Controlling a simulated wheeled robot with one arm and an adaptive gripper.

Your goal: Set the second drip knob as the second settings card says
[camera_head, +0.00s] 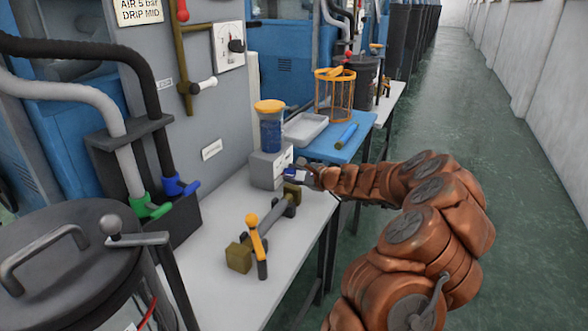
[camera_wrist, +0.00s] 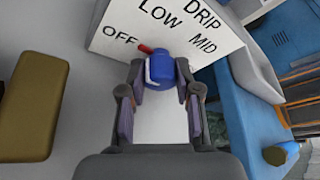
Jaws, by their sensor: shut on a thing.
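The blue drip knob (camera_wrist: 160,68) sits on a white dial plate (camera_wrist: 105,48) marked OFF, LOW, MID and DRIP. Its red pointer (camera_wrist: 145,48) points towards OFF. My gripper (camera_wrist: 159,82) is shut on the knob, one finger on each side. In the head view my gripper (camera_head: 304,178) is at the front of a grey box (camera_head: 262,171) topped by a blue jar (camera_head: 270,132) with a yellow lid. The knob is mostly hidden there. A settings card (camera_head: 140,10) at the top reads AIR 5 bar, DRIP MID.
A bar with an orange handle (camera_head: 254,236) lies on the white bench (camera_head: 205,285). The green aisle floor (camera_head: 455,120) is open on the right.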

